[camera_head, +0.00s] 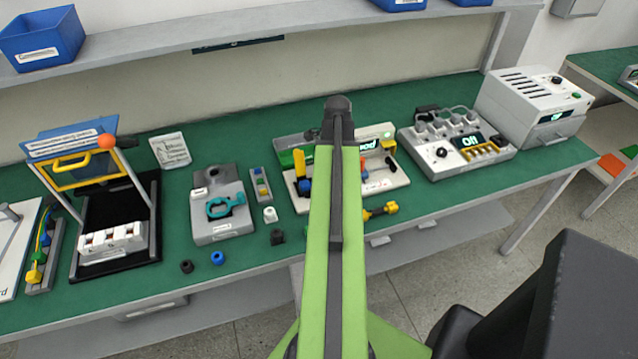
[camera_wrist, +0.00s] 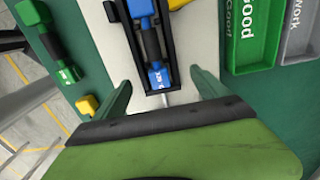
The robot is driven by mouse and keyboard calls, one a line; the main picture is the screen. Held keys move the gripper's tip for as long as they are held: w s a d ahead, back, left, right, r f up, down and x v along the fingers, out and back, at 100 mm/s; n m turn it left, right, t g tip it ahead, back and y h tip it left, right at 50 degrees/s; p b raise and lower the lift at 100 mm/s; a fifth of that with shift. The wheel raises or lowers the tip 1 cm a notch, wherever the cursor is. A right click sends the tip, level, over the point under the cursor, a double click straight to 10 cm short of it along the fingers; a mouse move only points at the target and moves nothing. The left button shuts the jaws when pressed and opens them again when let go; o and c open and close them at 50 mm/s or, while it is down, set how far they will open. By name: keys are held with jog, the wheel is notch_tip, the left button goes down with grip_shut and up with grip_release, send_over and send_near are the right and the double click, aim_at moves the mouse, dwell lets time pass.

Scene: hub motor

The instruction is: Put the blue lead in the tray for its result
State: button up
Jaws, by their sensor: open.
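The blue lead (camera_wrist: 158,75) has blue ends and a dark middle. In the wrist view it lies in a narrow black holder on a pale panel. My gripper (camera_wrist: 161,80) is open, with its two green fingers on either side of the lead's near blue end. A green tray labelled "Good" (camera_wrist: 252,35) and a grey tray (camera_wrist: 297,35) whose label ends in "work" lie to the right in the wrist view. In the head view my arm hides the gripper and much of this area.
In the wrist view, a green-ended lead (camera_wrist: 55,48) and a yellow piece (camera_wrist: 88,105) lie to the left. In the head view, a grey box reading "Off" (camera_head: 455,145) stands to the right on the green bench (camera_head: 290,240). A grey fixture (camera_head: 220,205) stands left.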

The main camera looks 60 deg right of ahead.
jog(key=shift+f+b, duration=0.55)
dwell(0.6)
dwell(0.6)
grip_shut()
dwell(0.4)
jog(key=shift+r, duration=0.15)
dwell(0.3)
jog(key=shift+w+d+r+p, duration=0.15)
jog(key=shift+r+p, duration=0.4)
jog(key=shift+p, duration=0.25)
jog(key=shift+r+p, duration=0.4)
jog(key=shift+r, duration=0.1)
jog(key=shift+r+p, duration=2.35)
